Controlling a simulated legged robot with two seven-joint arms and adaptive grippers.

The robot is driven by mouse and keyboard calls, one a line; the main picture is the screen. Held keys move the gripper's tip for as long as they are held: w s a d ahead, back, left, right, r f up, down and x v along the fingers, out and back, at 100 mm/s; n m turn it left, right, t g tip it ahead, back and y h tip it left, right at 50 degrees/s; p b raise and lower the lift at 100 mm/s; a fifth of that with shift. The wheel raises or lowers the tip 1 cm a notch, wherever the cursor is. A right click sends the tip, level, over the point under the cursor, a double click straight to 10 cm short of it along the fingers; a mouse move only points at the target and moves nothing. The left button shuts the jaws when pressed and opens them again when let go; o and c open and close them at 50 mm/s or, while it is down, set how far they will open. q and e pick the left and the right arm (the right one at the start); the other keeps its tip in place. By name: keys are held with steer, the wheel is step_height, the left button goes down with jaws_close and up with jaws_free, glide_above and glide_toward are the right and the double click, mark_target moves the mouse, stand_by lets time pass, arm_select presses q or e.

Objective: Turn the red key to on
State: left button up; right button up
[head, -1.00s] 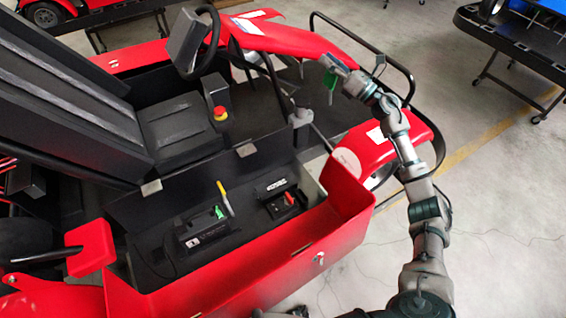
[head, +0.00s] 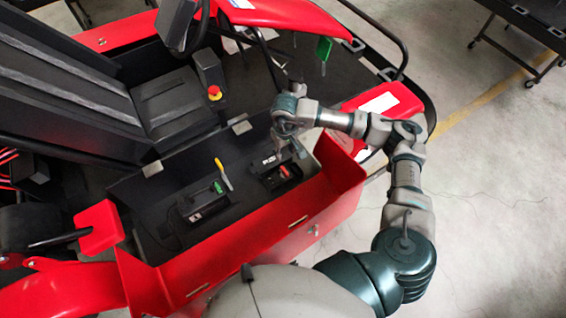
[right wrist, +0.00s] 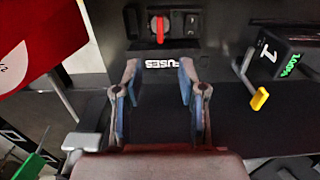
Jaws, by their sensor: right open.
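The red key (head: 285,171) sits on a small black box in the kart's side compartment. In the right wrist view the red key (right wrist: 159,28) stands upright in its black switch panel, at the top centre. My right gripper (head: 290,150) is above that box, partly hidden by its own wrist in the head view. In the right wrist view its two fingers (right wrist: 160,72) are apart with nothing between them. The key shows beyond the fingertips, roughly centred between them, and I see no contact. My left gripper is not in view.
A second black box (head: 202,205) with a green part and a yellow lever (head: 223,174) stands to the left. The compartment's red wall (head: 250,245) rises on the near side. Open floor lies at right.

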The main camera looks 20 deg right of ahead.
mark_target(285, 170)
step_height(285, 170, down, 14)
steer(key=p, duration=0.2)
steer(key=shift+f+p, duration=0.1)
steer(key=shift+p, duration=0.2)
jaws_close()
steer(key=m, duration=0.4)
steer(key=shift+m+b, duration=0.35)
steer(key=shift+m, duration=0.65)
steer(key=m, duration=0.4)
steer(key=c, duration=0.5)
jaws_free()
steer(key=shift+m, duration=0.6)
steer(key=shift+c, duration=0.2)
steer(key=o, duration=0.5)
